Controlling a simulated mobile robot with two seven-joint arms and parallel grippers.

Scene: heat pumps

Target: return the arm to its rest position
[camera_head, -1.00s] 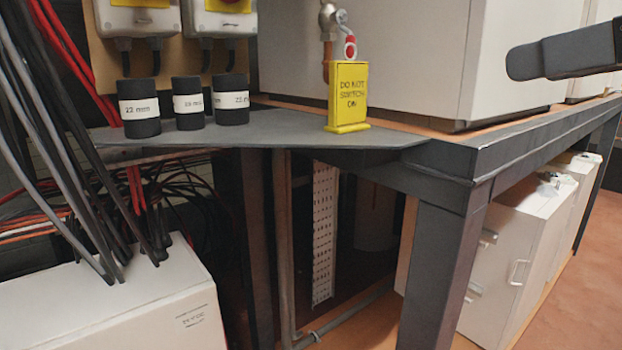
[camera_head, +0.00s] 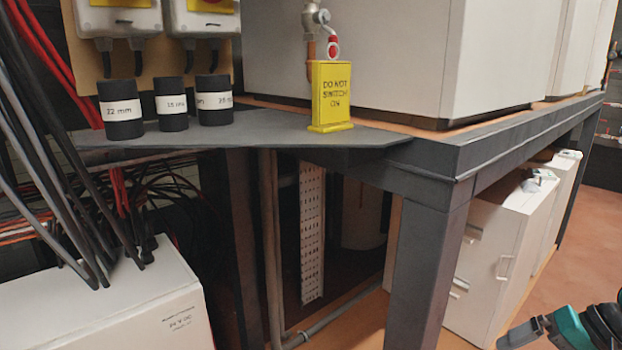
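Part of my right arm shows at the bottom right corner, with dark grey and teal pieces. A dark piece at its left end looks like part of my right gripper (camera_head: 522,334), cut off by the lower edge of the picture. Whether it is open or shut does not show. It is in front of the cabinets under the bench, with nothing visibly held in it. My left gripper and arm are not in view.
A dark bench (camera_head: 250,134) carries several black labelled cylinders (camera_head: 172,104) and a yellow "DO NOT SWITCH ON" sign (camera_head: 331,97) near a valve. White cabinets (camera_head: 510,250) stand underneath. Cables hang at the left over a white box (camera_head: 110,300). Orange floor (camera_head: 590,240) is clear at right.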

